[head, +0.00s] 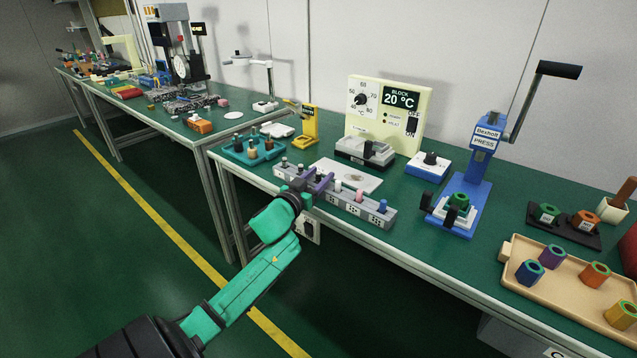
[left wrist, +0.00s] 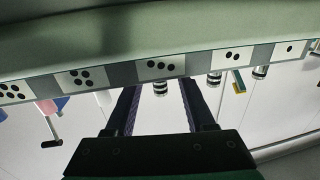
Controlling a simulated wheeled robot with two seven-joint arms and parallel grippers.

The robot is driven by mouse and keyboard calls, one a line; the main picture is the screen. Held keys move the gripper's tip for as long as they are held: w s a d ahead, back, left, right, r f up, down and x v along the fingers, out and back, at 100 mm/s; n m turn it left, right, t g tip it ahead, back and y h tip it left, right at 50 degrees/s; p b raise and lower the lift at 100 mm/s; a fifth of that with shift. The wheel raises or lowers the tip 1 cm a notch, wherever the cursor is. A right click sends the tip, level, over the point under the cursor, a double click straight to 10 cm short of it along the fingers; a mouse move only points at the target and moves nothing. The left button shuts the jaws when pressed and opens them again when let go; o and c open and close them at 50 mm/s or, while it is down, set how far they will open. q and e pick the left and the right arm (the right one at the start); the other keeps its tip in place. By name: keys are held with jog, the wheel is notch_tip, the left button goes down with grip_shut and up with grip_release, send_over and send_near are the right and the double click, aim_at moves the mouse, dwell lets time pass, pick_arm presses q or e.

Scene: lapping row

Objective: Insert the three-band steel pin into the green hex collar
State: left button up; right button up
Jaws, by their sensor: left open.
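A grey rack with dot labels (head: 345,205) stands at the bench's front edge and holds several pins. In the left wrist view, which is upside down, a banded steel pin (left wrist: 160,89) stands by the three-dot label, between my open left fingers (left wrist: 158,92). Other banded steel pins stand by the two-dot (left wrist: 213,79) and one-dot (left wrist: 260,72) labels. In the head view my left gripper (head: 312,184) is at the rack. A green hex collar (head: 459,200) sits on the blue press; another green one (head: 548,212) is on a black stand. My right gripper is not seen.
A teal tray (head: 236,158) with small parts stands left of the rack, a white plate (head: 358,180) behind it. The blue press (head: 478,180) stands to the right. A tan tray (head: 530,253) with several coloured collars is at the right front.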

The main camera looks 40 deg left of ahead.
pick_arm(q)
grip_shut()
